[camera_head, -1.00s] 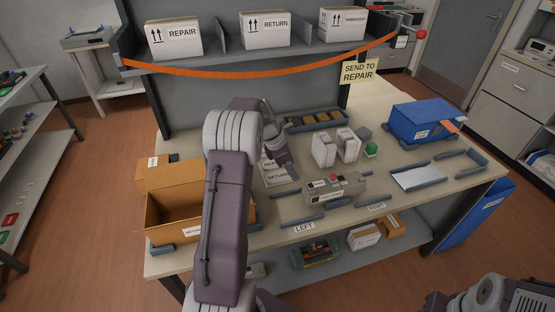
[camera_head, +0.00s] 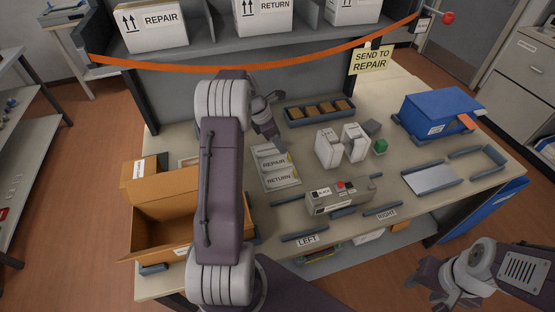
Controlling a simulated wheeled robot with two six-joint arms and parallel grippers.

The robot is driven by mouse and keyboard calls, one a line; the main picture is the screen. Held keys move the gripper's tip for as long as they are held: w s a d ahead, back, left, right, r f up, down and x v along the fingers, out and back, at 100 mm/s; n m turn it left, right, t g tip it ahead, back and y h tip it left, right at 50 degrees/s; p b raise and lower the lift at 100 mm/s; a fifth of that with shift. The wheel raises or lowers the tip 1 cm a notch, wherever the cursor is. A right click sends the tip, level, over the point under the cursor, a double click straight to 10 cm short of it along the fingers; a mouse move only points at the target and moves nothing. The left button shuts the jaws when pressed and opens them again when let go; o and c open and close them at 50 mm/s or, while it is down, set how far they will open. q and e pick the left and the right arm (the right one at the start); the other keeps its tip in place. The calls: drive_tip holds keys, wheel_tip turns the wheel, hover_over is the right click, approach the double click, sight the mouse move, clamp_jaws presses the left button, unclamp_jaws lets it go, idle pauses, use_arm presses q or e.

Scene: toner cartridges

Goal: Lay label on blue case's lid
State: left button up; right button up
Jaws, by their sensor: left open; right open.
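The blue case (camera_head: 438,110) stands at the table's right rear with its lid shut; a white label shows on its front and an orange piece at its right corner. A label sheet (camera_head: 277,185) lies mid-table, with white labels reading REPAIR (camera_head: 272,161) and RETURN (camera_head: 280,178) and one above them that is too small to read. My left gripper (camera_head: 272,122) is open and empty just beyond the sheet's far edge, partly behind my arm. My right gripper (camera_head: 437,300) is open and empty at the bottom right, in front of the table.
A grey device (camera_head: 338,197) with a red button lies in front. An open cardboard box (camera_head: 160,215) is at left, a dark tray (camera_head: 320,112) behind. An orange strap (camera_head: 250,67) hangs across the shelf.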

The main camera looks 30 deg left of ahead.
sight(288, 156)
use_arm(q)
drive_tip(key=x, duration=0.4)
drive_tip(key=shift+f, duration=0.1)
drive_tip(key=x, duration=0.3)
drive_tip(key=shift+d+f, duration=0.2)
drive_tip(key=shift+f, duration=0.2)
drive_tip(key=shift+w+f, duration=0.25)
drive_tip(key=shift+f, duration=0.15)
clamp_jaws()
